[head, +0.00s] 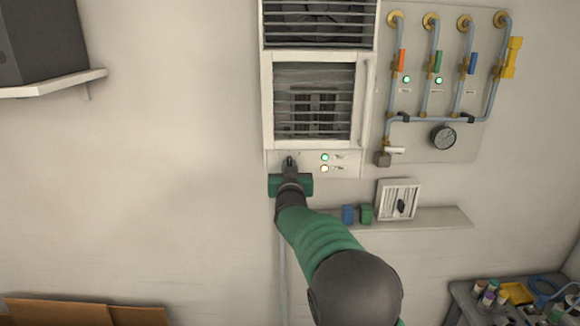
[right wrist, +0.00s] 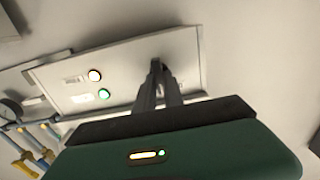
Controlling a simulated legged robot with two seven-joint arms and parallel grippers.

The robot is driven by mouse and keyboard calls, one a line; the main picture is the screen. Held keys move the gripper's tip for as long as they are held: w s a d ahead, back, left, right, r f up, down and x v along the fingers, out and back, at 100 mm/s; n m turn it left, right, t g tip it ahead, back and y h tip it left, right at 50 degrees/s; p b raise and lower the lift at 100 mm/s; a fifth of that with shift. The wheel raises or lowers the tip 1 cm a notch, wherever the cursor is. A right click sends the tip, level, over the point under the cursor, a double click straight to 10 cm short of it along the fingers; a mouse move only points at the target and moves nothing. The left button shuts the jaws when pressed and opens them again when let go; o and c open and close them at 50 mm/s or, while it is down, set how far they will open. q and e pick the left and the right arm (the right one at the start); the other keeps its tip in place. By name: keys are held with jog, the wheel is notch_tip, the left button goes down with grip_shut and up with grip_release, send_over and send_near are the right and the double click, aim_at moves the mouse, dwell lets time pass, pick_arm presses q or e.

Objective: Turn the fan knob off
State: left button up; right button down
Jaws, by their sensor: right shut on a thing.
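The fan unit (head: 267,110) is a white vented box on the wall, with a control panel (head: 345,172) along its bottom. The panel has a green light (head: 325,157) and a yellowish light (head: 324,168). My right gripper (head: 290,160) is at the panel's left part, and its fingers cover the fan knob there. In the right wrist view the fingertips (right wrist: 157,66) are close together against the panel (right wrist: 130,65), shut on the knob, which is mostly hidden. The knob's setting cannot be read. My left gripper is not in view.
Pipes with coloured valves and a gauge (head: 443,137) are on the wall to the right. A shelf (head: 440,218) below holds a blue block, a green block and a framed switch (head: 398,200). A cluttered table (head: 465,296) stands at lower right.

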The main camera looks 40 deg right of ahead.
jog(key=n, duration=0.3)
jog(key=n+p, duration=0.1)
jog(key=n, duration=0.2)
jog(key=f+n, duration=0.1)
jog(key=n, duration=0.1)
jog(key=shift+w+a+n+p, duration=0.1)
jog(key=shift+a+n+p, duration=0.1)
jog(key=shift+n+p, duration=0.2)
dwell(0.4)
jog(key=c, duration=1.5)
grip_release()
jog(key=shift+o, duration=0.3)
jog(key=shift+w+d, duration=0.1)
jog(key=shift+w, duration=0.05)
jog(key=shift+r, duration=0.1)
